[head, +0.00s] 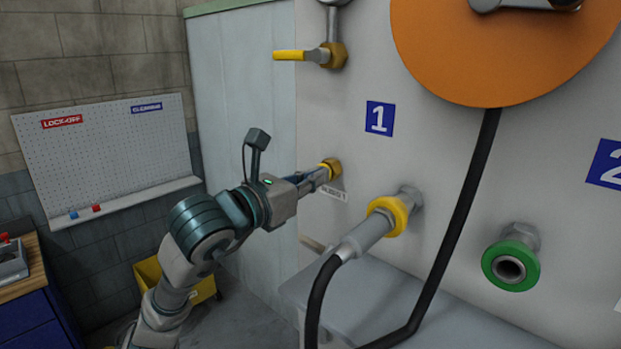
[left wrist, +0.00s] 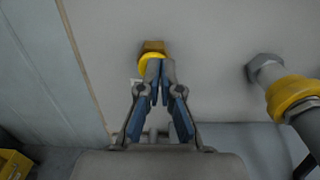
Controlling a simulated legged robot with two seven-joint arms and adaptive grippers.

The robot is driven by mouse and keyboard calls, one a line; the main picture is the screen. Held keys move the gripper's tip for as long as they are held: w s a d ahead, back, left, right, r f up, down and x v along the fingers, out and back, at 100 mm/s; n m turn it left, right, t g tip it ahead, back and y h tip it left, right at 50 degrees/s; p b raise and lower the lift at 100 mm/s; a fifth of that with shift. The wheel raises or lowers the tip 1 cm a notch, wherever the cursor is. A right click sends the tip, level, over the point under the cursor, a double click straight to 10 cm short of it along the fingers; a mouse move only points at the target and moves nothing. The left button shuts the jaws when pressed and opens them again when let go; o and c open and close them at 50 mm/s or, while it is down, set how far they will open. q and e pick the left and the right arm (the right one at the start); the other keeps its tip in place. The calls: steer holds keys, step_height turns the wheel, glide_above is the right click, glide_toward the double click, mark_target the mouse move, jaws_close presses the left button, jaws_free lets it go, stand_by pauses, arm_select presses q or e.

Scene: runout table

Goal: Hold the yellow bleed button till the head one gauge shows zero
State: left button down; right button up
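The yellow bleed button (head: 331,167), in a brass-coloured fitting, sits on the pale panel above a small label and below the blue "1" sign (head: 379,118). My left gripper (head: 323,176) reaches it from the left, its tips at the button's face. In the left wrist view the gripper (left wrist: 161,64) has its fingers converged at the tips, with nothing seen between them. The button (left wrist: 151,58) shows just beyond the tips and is partly covered by them. I cannot tell whether it is pressed in. No gauge face is in view. My right gripper is not in view.
A yellow-handled valve (head: 301,55) is above the button. A hose coupling with a yellow collar (head: 385,216) sticks out to the right, its black hose hanging down. A green-ringed port (head: 511,266) is farther right. An orange disc (head: 500,40) is at the top.

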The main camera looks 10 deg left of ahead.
arm_select(q)
steer(key=shift+w+a+f, duration=0.1)
steer(key=shift+w+f, duration=0.2)
steer(key=shift+w, duration=0.05)
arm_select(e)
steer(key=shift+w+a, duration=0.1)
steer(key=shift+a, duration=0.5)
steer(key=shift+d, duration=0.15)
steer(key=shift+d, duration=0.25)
arm_select(q)
steer(key=shift+a, duration=0.1)
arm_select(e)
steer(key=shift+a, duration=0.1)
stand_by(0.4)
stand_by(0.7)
